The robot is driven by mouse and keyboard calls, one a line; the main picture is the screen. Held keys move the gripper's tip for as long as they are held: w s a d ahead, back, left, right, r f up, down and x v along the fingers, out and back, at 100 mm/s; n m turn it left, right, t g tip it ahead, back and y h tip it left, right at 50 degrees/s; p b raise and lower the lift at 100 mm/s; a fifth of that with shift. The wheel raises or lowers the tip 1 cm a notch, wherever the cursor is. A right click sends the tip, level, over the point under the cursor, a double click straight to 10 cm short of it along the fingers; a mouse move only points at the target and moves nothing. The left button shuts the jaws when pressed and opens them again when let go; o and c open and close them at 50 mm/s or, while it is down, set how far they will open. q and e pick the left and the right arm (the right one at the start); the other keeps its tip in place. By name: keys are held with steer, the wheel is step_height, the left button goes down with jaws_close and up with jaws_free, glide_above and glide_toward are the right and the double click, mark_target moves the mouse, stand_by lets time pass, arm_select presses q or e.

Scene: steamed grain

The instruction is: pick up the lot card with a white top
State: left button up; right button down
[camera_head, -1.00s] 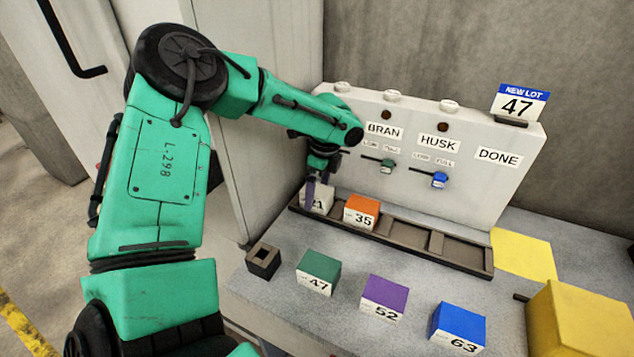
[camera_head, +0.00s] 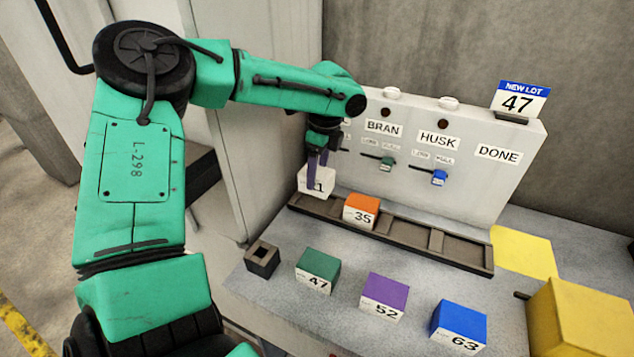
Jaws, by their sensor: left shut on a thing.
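The lot card with a white top (camera_head: 312,184) is a small block with a dark number on its front, partly covered by a finger. My left gripper (camera_head: 317,170) points down and is shut on this white block. It holds the block at the left end of the dark slotted rack (camera_head: 405,238), seemingly a little above its slot. My right gripper is not in view.
An orange block marked 35 (camera_head: 361,211) sits in the rack beside the white one. Green (camera_head: 318,270), purple (camera_head: 384,297) and blue (camera_head: 459,327) blocks and a dark hollow holder (camera_head: 262,259) stand in front. The panel (camera_head: 455,170) with levers stands behind; a yellow box (camera_head: 580,320) is at right.

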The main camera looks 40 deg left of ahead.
arm_select(q)
steer(key=shift+r, duration=0.95)
steer(key=s+d+b, duration=0.1)
steer(key=s+d, duration=0.4)
steer(key=d, duration=0.3)
steer(key=s+d+b, duration=0.1)
steer(key=s+d, duration=0.4)
steer(key=d, duration=0.3)
steer(key=shift+s+d, duration=0.2)
steer(key=shift+s, duration=0.1)
